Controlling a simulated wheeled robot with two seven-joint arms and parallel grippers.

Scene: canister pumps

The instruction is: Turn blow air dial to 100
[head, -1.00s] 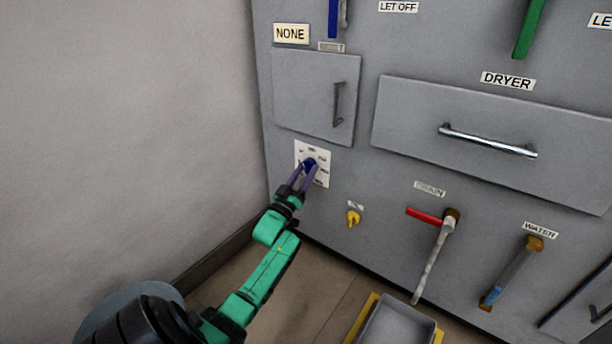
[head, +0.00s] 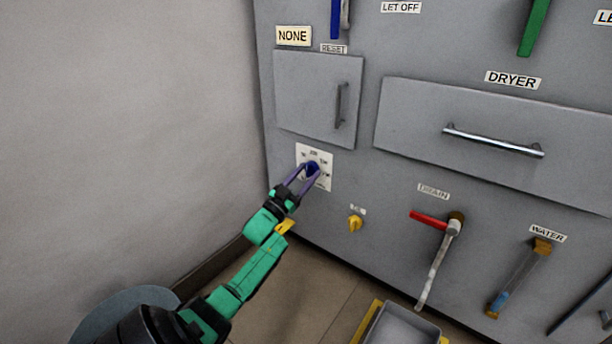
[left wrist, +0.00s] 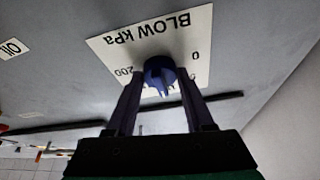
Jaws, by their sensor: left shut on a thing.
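The blow air dial is a dark blue knob (head: 312,169) on a white scale plate (head: 325,154) low on the left of the grey panel. In the left wrist view the knob (left wrist: 160,73) sits on the plate (left wrist: 115,48), which reads BLOW kPa upside down with 0 and 200 visible. My left gripper (head: 308,174) has its two purple fingers on either side of the knob, shut on it. The knob's pointed part faces the gripper in the wrist view; the mark it points to is partly hidden. My right gripper is not in view.
A yellow knob (head: 355,223) is to the right and below the plate. A red-handled drain valve (head: 431,219) stands further right. A cabinet door (head: 318,97) is above the dial. A plain wall (head: 130,120) is on the left.

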